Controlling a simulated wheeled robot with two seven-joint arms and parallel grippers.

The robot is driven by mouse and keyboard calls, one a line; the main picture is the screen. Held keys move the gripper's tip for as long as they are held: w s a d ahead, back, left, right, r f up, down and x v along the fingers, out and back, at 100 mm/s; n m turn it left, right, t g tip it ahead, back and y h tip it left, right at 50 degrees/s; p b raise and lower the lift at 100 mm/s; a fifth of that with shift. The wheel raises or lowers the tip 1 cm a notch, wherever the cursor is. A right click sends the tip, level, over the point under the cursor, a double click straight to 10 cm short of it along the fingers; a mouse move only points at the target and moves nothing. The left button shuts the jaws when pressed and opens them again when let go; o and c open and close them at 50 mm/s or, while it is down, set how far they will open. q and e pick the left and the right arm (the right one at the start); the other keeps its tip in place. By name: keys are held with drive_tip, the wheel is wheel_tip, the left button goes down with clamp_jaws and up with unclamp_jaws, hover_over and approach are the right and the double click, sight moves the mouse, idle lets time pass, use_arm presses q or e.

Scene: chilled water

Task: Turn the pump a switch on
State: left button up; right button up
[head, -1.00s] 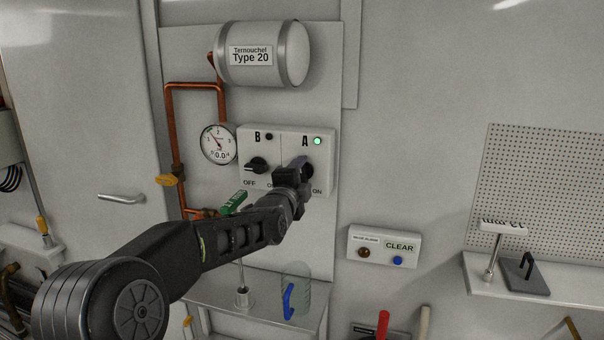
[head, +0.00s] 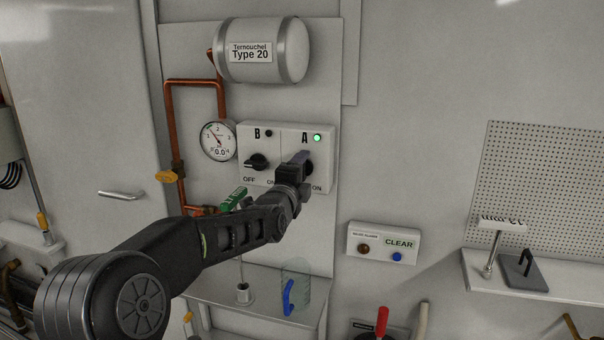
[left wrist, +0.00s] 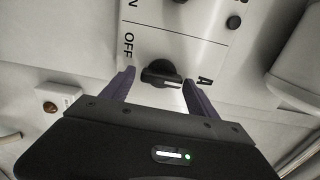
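The pump A switch is a black rotary knob (left wrist: 160,73) on the white switch box (head: 260,180). In the head view my left gripper partly covers it. The green lamp (head: 317,138) beside the letter A is lit. In the left wrist view the fingers of my left gripper (left wrist: 160,88) are apart, one on each side of the knob, with a gap to it on both sides. The left gripper also shows in the head view (head: 302,162). My right gripper is not in view.
The B knob (head: 257,162) is left of A; its lamp (head: 269,133) is dark. A gauge (head: 218,141) and copper pipe (head: 171,120) are further left. A shelf with a clear jug (head: 297,287) is below. A box marked CLEAR (head: 383,243) is lower right.

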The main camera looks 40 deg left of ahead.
use_arm(q)
drive_tip(key=shift+o, duration=0.6)
drive_tip(key=b+v, duration=0.1)
drive_tip(key=v, duration=0.6)
drive_tip(key=shift+s+d, duration=0.15)
drive_tip(key=shift+s, duration=0.25)
